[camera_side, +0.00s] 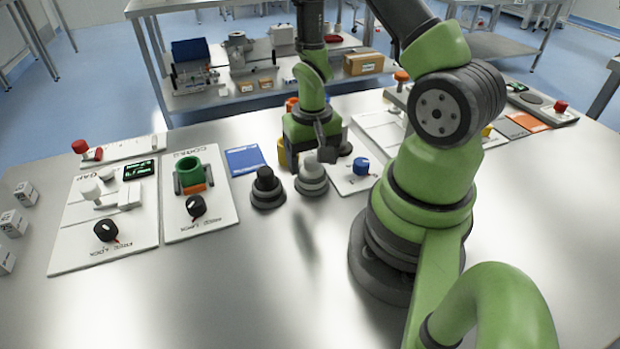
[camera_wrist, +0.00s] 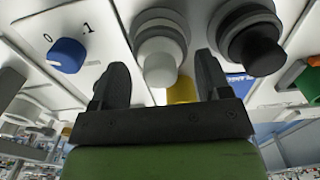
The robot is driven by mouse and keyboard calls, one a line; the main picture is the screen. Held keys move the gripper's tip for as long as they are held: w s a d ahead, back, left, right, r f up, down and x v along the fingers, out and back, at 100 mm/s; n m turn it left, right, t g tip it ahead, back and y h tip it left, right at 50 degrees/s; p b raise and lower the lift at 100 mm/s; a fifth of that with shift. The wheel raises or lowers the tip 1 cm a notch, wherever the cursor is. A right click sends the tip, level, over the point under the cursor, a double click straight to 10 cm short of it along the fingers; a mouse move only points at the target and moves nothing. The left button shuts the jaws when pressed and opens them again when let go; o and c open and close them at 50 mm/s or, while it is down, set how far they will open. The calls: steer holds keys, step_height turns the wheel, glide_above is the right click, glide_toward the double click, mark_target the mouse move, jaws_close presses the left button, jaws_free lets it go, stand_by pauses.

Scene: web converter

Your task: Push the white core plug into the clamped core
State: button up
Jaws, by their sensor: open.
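The white core plug (camera_side: 312,179) stands upright on the table, with a pale knob on top and a wider grey base. In the wrist view the plug (camera_wrist: 160,66) lies between the two fingertips of my gripper (camera_wrist: 160,80). The gripper is open, with a visible gap on each side of the knob. In the side view my gripper (camera_side: 322,152) is just above and behind the plug and hides part of it. The green core (camera_side: 188,174) stands in an orange clamp (camera_side: 194,189) on a white panel at the left.
A black plug (camera_side: 267,190) stands close to the left of the white one. A blue knob (camera_side: 361,166) is on a panel to the right. A black lock knob (camera_side: 196,206) is in front of the core.

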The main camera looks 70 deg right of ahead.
jaws_close()
steer(key=shift+r, duration=4.45)
steer(key=w+a+r, duration=0.1)
steer(key=w+a, duration=0.4)
steer(key=w, duration=0.6)
steer(key=w+a+r, duration=0.2)
steer(key=w+a, duration=0.3)
steer(key=w, duration=0.6)
steer(key=shift+r, duration=0.25)
